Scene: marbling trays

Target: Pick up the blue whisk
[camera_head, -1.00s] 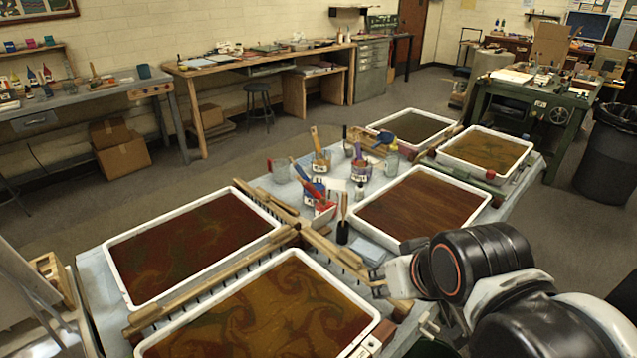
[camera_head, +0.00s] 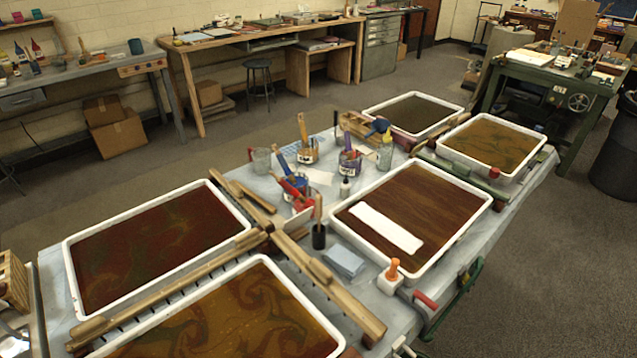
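Several blue-handled tools stand among the jars in the middle of the table. One blue handle (camera_head: 282,163) leans out of a jar near red-handled tools, and another blue-purple handle (camera_head: 349,140) stands in a glass jar (camera_head: 350,163) to its right. A dark blue rounded thing (camera_head: 378,126) lies behind them, by a wooden block. They are too small to tell which is the blue whisk. My gripper is out of view.
Shallow trays of dark liquid cover most of the table, including a red-brown one (camera_head: 66,262) at left and one with a white strip (camera_head: 386,228) in it at right. Wooden rakes (camera_head: 330,283) lie between trays. A dark bottle (camera_head: 319,236) and an orange-topped item (camera_head: 393,268) stand nearby.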

